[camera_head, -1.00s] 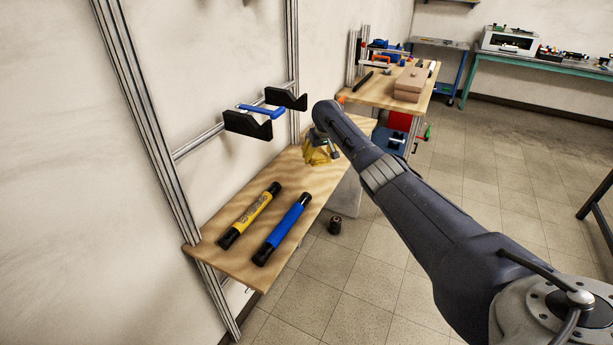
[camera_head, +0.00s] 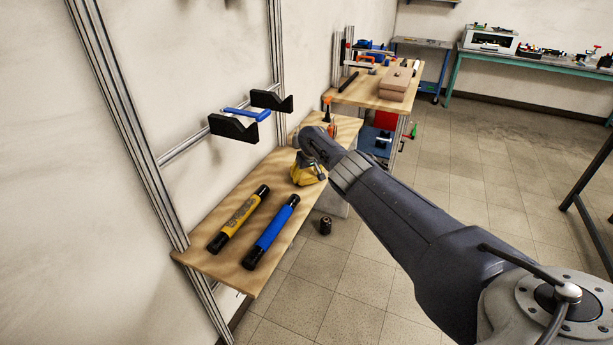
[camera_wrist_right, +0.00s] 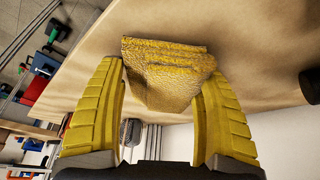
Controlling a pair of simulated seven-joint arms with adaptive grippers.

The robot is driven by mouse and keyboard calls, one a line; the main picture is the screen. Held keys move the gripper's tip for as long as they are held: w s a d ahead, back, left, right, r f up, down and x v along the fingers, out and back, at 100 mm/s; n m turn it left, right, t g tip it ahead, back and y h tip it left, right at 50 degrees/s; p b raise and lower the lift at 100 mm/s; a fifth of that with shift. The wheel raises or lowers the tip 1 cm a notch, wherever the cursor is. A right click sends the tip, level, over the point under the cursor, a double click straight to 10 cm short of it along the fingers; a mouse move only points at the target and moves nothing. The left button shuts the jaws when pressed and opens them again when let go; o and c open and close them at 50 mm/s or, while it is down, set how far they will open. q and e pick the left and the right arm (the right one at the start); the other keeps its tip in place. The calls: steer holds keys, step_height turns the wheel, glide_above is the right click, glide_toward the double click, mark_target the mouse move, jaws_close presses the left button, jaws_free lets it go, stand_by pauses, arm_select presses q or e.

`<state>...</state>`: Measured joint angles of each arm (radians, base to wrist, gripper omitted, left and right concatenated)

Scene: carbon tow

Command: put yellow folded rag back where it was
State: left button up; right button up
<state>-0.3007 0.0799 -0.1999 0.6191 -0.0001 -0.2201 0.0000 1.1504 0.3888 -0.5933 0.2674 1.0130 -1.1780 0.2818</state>
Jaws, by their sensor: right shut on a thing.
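The yellow folded rag (camera_wrist_right: 165,72) sits between the two yellow fingers of my right gripper (camera_wrist_right: 163,100), which is shut on it. In the right wrist view its layered folds face the camera and the wooden shelf (camera_wrist_right: 255,60) is close behind it. In the head view the right gripper (camera_head: 309,172) is over the far half of the wooden shelf (camera_head: 215,257); my wrist hides most of the rag there. I cannot tell whether the rag touches the shelf. My left gripper is not in view.
A yellow tube (camera_head: 239,220) and a blue tube (camera_head: 271,233) with black ends lie on the shelf's near half. Black brackets (camera_head: 234,128) hold a blue-handled item above. A small dark cylinder (camera_head: 325,226) stands on the floor. A workbench (camera_head: 372,92) stands beyond.

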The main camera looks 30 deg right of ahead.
stand_by(0.3)
steer(key=o, duration=1)
steer(key=shift+f, duration=0.1)
steer(key=shift+r, duration=0.2)
steer(key=shift+s+a+r, duration=0.1)
steer(key=shift+r, duration=0.2)
steer(key=shift+v, duration=1.05)
steer(key=d+v, duration=0.1)
steer(key=v, duration=0.8)
steer(key=shift+a, duration=0.4)
